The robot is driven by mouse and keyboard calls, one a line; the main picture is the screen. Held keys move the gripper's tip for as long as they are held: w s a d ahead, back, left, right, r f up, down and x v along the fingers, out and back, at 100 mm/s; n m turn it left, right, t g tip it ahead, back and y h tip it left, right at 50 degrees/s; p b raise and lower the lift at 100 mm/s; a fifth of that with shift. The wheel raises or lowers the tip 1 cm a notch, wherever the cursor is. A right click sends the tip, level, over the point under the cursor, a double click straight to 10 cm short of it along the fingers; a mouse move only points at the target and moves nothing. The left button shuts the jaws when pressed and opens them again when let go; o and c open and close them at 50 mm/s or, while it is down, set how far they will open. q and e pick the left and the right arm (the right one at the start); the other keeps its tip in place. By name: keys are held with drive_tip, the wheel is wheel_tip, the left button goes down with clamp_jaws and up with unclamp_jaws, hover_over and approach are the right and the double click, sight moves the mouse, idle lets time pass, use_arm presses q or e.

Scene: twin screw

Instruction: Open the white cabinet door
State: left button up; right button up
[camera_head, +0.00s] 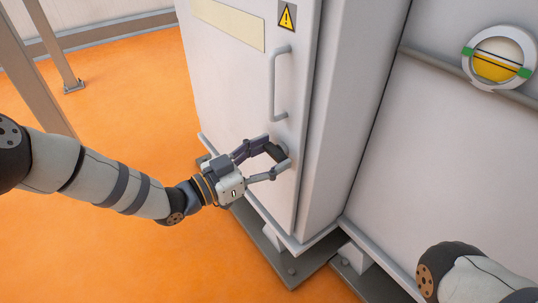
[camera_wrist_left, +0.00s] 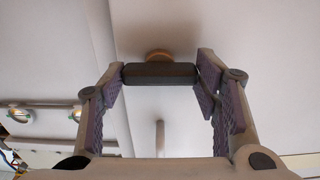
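The white cabinet door (camera_head: 225,90) stands upright and looks shut. It has a grey vertical bar handle (camera_head: 274,83) near its right edge. Below that is a dark latch knob (camera_head: 274,152), which shows in the left wrist view as a dark horizontal bar (camera_wrist_left: 160,73) on a round tan base. My left gripper (camera_head: 269,155) is at the knob, below the bar handle. In the left wrist view its two fingertips (camera_wrist_left: 160,77) sit at either end of the knob and appear to touch it. My right gripper is out of view.
The cabinet's side wall (camera_head: 350,110) and feet plates stand right of the door. A grey wall panel with a round yellow gauge (camera_head: 497,60) is farther right. The orange floor (camera_head: 130,95) left of the door is mostly clear, with a grey post (camera_head: 55,45) beyond.

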use_arm(q)
drive_tip(key=c, duration=0.4)
drive_tip(key=shift+n, duration=0.4)
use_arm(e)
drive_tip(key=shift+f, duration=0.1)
use_arm(q)
drive_tip(key=n, duration=0.3)
drive_tip(key=shift+b, duration=0.4)
drive_tip(key=n, duration=0.4)
drive_tip(key=shift+f+n+b, duration=0.1)
drive_tip(key=shift+n+b, duration=0.2)
drive_tip(key=shift+b, duration=0.1)
drive_tip(key=n, duration=0.4)
drive_tip(key=shift+b, duration=0.4)
drive_tip(key=shift+n+b, duration=0.4)
drive_tip(key=shift+n, duration=1.8)
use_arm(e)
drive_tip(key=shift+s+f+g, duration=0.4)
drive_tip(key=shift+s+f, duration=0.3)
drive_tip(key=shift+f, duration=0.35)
